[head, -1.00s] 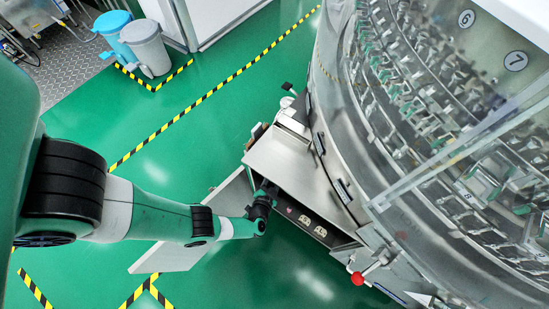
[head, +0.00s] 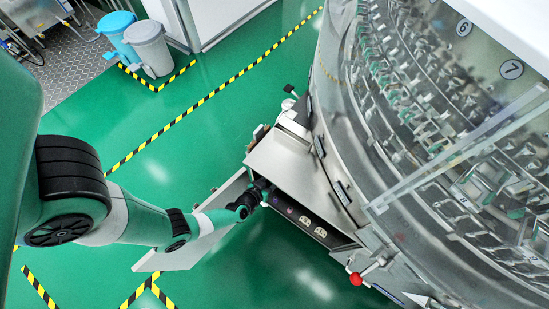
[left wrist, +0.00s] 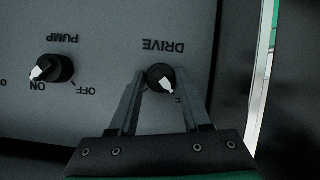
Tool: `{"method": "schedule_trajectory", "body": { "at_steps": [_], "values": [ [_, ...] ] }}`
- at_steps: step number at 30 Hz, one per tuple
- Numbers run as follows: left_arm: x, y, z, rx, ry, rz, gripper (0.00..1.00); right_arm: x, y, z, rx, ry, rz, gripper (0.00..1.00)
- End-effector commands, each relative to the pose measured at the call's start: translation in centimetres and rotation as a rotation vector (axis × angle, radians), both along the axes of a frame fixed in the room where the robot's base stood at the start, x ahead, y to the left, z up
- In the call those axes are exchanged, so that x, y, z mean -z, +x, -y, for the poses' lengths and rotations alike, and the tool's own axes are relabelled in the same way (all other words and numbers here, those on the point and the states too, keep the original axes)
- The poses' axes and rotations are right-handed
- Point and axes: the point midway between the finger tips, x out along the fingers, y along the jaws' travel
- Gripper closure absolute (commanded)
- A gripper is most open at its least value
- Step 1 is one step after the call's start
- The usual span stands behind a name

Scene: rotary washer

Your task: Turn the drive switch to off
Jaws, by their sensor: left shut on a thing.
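The drive switch (left wrist: 158,75) is a black round knob with a white pointer, under the upside-down word DRIVE in the left wrist view. Its pointer is angled toward the lower right, and the position labels beside it are mostly hidden by my fingers. My left gripper (left wrist: 158,88) has one finger on each side of the knob and is shut on it. In the head view my left gripper (head: 262,187) reaches into the open cabinet under the washer's metal top, and the drive switch is hidden. My right gripper is not in view.
A similar pump switch (left wrist: 52,69) sits left of the drive switch, its pointer at ON. The cabinet door (head: 190,255) stands open beneath my forearm. A red-knobbed lever (head: 356,279) sits right of the cabinet. The green floor (head: 235,110) is clear beyond the arm.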

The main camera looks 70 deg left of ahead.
Motion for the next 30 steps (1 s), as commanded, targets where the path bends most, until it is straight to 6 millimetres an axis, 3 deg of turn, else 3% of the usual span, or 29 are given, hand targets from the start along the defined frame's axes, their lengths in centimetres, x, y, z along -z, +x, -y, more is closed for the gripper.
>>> {"method": "schedule_trajectory", "body": {
  "at_steps": [17, 18, 21, 22, 30],
  "values": [
    [-0.01, -0.02, -0.04, -0.002, -0.029, 0.021, 1.00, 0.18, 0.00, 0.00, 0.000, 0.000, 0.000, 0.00],
    [-0.01, -0.02, -0.04, -0.002, -0.029, 0.021, 0.45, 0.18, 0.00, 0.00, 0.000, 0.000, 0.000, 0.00],
    [-0.01, -0.02, -0.04, -0.002, -0.028, 0.021, 0.27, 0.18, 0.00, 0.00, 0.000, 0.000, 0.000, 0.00],
    [-0.01, -0.02, -0.04, -0.002, -0.028, 0.021, 0.22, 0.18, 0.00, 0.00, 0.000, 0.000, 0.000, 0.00],
    [-0.04, -0.04, 0.00, -0.001, -0.027, 0.019, 0.22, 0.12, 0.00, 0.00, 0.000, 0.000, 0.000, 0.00]
  ]
}}
